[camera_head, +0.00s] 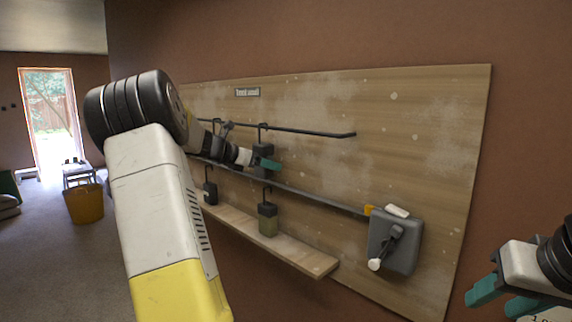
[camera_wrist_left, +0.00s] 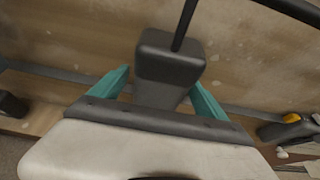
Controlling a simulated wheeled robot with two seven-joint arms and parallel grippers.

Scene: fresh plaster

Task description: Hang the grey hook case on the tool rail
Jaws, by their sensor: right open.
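The grey hook case (camera_head: 263,152) hangs upright from the upper black tool rail (camera_head: 310,132) by its thin dark hook. It also shows in the left wrist view (camera_wrist_left: 168,62), with its hook rod rising out of the top of the picture. My left gripper (camera_head: 266,164) is at the case, its teal fingers one on each side of it. A narrow gap shows beside the left finger, so it looks open around the case; contact at the other finger is unclear. My right gripper (camera_head: 496,300) is open and empty at the lower right, apart from the board.
A lower rail (camera_head: 320,197) carries an olive-bottomed case (camera_head: 268,220) and a dark case (camera_head: 210,192). A grey box with a lever (camera_head: 405,262) sits at its right end. A wooden shelf (camera_head: 300,257) juts out below. An orange bucket (camera_head: 84,204) stands far left.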

